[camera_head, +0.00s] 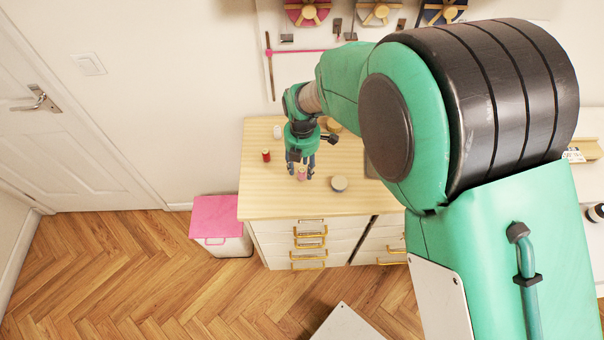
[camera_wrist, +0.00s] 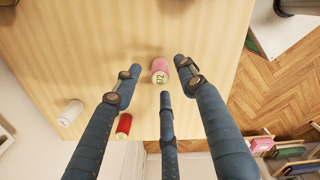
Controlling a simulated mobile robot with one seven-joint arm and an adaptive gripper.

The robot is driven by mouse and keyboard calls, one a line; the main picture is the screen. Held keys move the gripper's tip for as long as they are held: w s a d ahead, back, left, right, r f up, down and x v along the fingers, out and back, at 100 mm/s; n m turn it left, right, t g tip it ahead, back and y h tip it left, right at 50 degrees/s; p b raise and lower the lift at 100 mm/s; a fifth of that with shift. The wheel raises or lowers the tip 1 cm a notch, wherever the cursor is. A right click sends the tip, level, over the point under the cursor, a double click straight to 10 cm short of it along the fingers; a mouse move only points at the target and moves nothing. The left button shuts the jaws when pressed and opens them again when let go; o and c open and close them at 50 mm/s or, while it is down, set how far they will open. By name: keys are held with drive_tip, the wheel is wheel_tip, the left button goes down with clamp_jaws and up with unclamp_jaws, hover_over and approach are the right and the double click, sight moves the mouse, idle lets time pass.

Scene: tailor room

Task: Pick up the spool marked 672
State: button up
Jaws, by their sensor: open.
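In the head view the same pink spool (camera_head: 302,173) shows just under my gripper (camera_head: 301,168). My gripper has three dark fingers and also shows in the wrist view (camera_wrist: 160,85). It is open, with the fingers spread around the spool's near side; I cannot tell whether any finger touches it. A red spool (camera_wrist: 123,124) and a white spool (camera_wrist: 70,113) stand apart to the left in the wrist view, the white one's mark too blurred to read.
The wooden table (camera_head: 258,200) has drawers with gold handles below. A pink-lidded bin (camera_head: 214,217) stands on the floor left of the table. The table's front left is clear.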

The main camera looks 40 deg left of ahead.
drive_tip(key=shift+f, duration=1.45)
drive_tip(key=c, duration=0.9)
